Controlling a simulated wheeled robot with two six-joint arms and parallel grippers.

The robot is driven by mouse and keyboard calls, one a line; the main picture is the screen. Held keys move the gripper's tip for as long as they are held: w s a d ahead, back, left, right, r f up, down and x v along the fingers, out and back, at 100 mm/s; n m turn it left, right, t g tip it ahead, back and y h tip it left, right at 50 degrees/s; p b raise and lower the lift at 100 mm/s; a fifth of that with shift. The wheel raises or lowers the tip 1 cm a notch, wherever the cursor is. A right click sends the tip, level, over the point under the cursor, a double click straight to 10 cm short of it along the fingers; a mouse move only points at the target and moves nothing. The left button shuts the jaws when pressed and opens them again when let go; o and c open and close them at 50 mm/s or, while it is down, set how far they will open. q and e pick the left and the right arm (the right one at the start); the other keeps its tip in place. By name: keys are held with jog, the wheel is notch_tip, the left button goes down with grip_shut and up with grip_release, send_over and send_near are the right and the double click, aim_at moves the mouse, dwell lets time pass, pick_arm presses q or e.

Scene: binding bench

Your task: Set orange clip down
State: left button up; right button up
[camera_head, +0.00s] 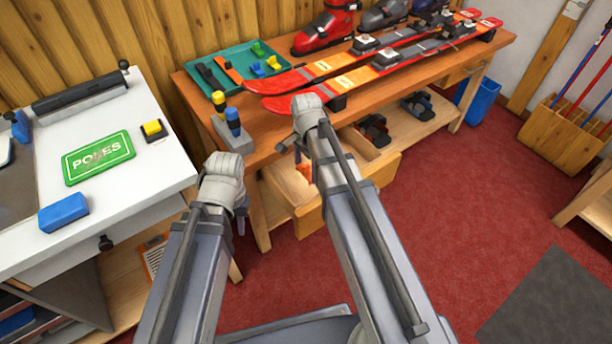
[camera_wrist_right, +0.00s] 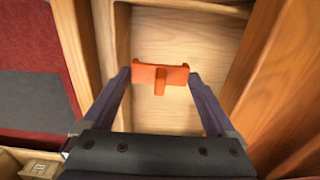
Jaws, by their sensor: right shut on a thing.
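The orange clip (camera_wrist_right: 160,78) is between the fingertips of my right gripper (camera_wrist_right: 159,76) in the right wrist view, with a finger at each end. The gripper is shut on it. Below it is the bare wooden floor of an open drawer (camera_wrist_right: 215,57). In the head view the clip (camera_head: 304,171) shows as a small orange patch above the open drawer (camera_head: 365,182) under the wooden bench. My left gripper (camera_head: 241,222) is mostly hidden behind its own wrist, between the white table and the bench, so its opening does not show.
The wooden bench (camera_head: 240,131) carries red skis (camera_head: 410,57), ski boots (camera_head: 326,28) and a teal tray (camera_head: 206,72) with small coloured pieces. A white table (camera_head: 150,190) with a green POLES sign (camera_head: 98,158) stands at left.

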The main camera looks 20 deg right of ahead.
aim_at(306, 173)
notch_tip(306, 173, down, 6)
jog(key=b, duration=0.4)
jog(key=shift+r+b, duration=0.25)
jog(key=shift+b, duration=0.1)
notch_tip(306, 173, down, 4)
jog(key=b, duration=0.3)
jog(key=shift+r+b, duration=0.2)
jog(key=shift+b, duration=0.15)
jog(key=shift+f, duration=0.15)
jog(key=o, duration=0.9)
jog(key=shift+o, duration=0.6)
